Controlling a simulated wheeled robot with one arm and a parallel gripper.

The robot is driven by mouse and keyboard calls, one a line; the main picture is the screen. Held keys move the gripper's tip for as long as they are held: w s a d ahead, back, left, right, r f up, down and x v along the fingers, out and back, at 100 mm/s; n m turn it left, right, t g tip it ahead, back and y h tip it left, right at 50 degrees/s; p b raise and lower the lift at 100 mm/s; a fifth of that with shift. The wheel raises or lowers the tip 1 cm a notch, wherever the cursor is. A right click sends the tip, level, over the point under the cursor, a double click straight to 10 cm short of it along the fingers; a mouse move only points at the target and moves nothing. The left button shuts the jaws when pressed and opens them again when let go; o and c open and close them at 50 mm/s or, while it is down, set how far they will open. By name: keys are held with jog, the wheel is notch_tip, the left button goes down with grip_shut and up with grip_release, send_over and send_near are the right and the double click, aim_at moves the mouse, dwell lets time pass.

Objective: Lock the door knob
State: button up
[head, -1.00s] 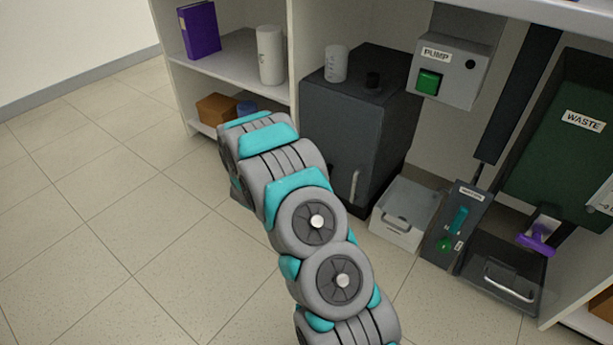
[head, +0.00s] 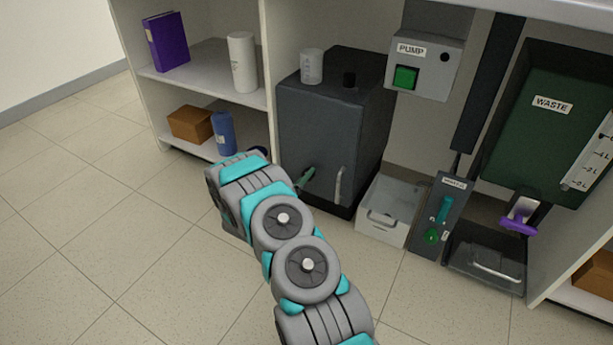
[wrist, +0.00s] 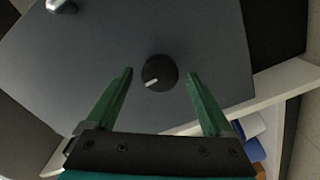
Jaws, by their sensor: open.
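The door knob (wrist: 160,73) is a round black knob with a white pointer line, on the grey cabinet door. In the wrist view it sits between and just beyond the tips of my gripper (wrist: 158,75), whose green fingers are spread wide, one on each side, and hold nothing. I cannot tell the exact distance to the knob. In the head view a green finger of my gripper (head: 304,179) shows in front of the dark grey cabinet (head: 312,130), left of the door's upright metal handle (head: 339,185). My arm hides the knob there.
The floor at left is clear.

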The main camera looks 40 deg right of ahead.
jog(key=shift+x, duration=1.1)
jog(key=shift+c, duration=0.2)
jog(key=c, duration=1.3)
